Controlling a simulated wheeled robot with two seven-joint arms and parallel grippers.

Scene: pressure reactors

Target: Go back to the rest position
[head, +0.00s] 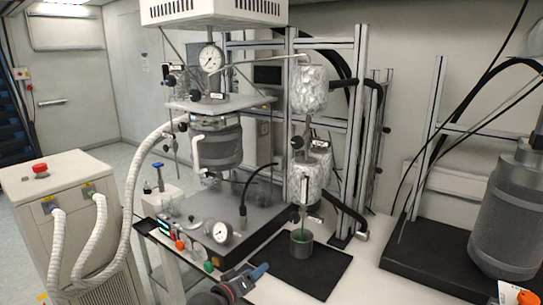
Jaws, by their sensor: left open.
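My left gripper (256,271) shows at the bottom of the head view, left of the middle, dark with blue parts. It is open, and I see nothing between its fingers. It is in front of the reactor stand's base, near a round gauge (222,232) and left of a black mat (310,272). A small dark cup (301,243) with a green rod in it stands on the mat, apart from the gripper. My right gripper is not in view.
A reactor vessel (220,146) hangs in a metal frame (357,130) with foil-wrapped parts (308,90). A white cabinet (85,215) with thick hoses stands at left. A large grey cylinder (508,220) stands at right. The white bench right of the mat has clear room.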

